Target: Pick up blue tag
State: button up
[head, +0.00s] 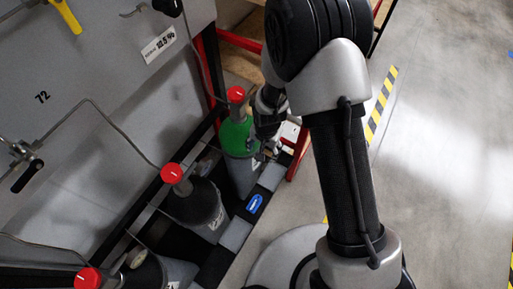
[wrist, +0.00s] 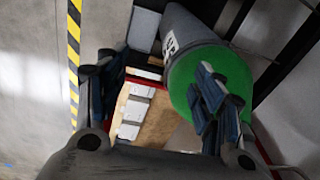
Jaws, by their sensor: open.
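The blue tag (head: 254,203) lies on the grey and black front bar of the cylinder rack in the head view. It is small and oval with a pale mark. My gripper (head: 268,135) is above and beyond it in the picture, apart from it, beside the green-topped gas cylinder (head: 236,135). In the wrist view my gripper (wrist: 157,75) has its two fingers spread wide with nothing held between them. The right finger overlaps the green cylinder top (wrist: 232,68) in that view. I cannot make out the blue tag in the wrist view.
Two more red-capped cylinders stand in the rack, one in the middle (head: 195,205) and one at lower left (head: 145,272). A grey panel (head: 80,100) with thin pipes rises behind them. Open floor (head: 440,150) lies to the right, with yellow-black tape.

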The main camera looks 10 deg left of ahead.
jog(key=s+a+f, duration=0.2)
jog(key=s+f, duration=0.2)
jog(key=f, duration=0.6)
jog(key=m+g+p, duration=0.1)
send_over(255, 203)
notch_tip(255, 203, down, 8)
jog(key=f+b, duration=0.3)
jog(key=f, duration=0.8)
jog(key=shift+d+f+b, duration=0.2)
jog(key=shift+b, duration=0.15)
jog(key=shift+a+f+b, duration=0.15)
jog(key=shift+f+b, duration=0.55)
jog(key=shift+f, duration=0.85)
jog(key=shift+a+f+b, duration=0.15)
jog(key=shift+f+b, duration=0.5)
jog(key=shift+f, duration=0.85)
jog(key=shift+c, duration=0.6)
jog(key=c, duration=1)
jog(key=shift+r, duration=0.15)
